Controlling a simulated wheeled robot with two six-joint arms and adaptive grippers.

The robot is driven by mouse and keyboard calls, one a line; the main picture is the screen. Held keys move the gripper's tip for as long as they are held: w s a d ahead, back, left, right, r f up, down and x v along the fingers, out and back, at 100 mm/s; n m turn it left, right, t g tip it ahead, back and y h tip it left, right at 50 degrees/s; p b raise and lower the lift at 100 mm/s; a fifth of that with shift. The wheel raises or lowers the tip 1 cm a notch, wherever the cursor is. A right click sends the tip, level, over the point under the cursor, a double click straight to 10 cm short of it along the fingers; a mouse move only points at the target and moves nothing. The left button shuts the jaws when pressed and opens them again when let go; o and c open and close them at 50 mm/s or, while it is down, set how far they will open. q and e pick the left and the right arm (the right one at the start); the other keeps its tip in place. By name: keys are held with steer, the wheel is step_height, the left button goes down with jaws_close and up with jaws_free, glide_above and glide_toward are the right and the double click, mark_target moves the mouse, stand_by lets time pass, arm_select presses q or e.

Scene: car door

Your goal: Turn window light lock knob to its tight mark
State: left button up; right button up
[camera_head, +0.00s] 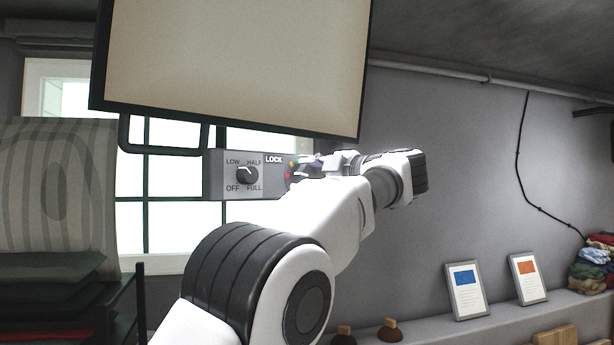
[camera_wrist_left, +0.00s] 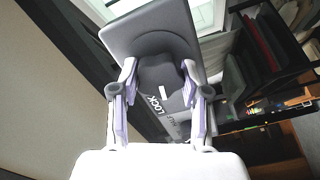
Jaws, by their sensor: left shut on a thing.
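A grey control box (camera_head: 214,175) hangs under a large framed light panel (camera_head: 235,60). The right part of its face has the word LOCK and small coloured marks (camera_head: 289,176). My left gripper (camera_head: 312,166) is at that part and covers most of it in the head view. In the left wrist view my left gripper (camera_wrist_left: 164,85) is shut on a dark grey knob (camera_wrist_left: 160,73), with a finger on each side. A short white line shows on the knob, near the LOCK lettering. Which mark it points at cannot be told. My right gripper is not in view.
A second black dial (camera_head: 247,175) sits to the left on the box, among LOW, HALF, OFF and FULL. A window is behind. Two framed cards (camera_head: 466,290) and folded cloths (camera_head: 592,262) stand on a ledge at right. A dark rack (camera_head: 140,300) is at left.

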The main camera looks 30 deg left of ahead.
arm_select(q)
steer(key=m, duration=0.8)
steer(key=shift+w+f, duration=0.1)
steer(key=shift+f, duration=0.05)
steer(key=m, duration=0.4)
steer(key=shift+f+m, duration=0.1)
steer(key=shift+m, duration=1.8)
steer(key=o, duration=1.1)
steer(key=shift+o, duration=0.2)
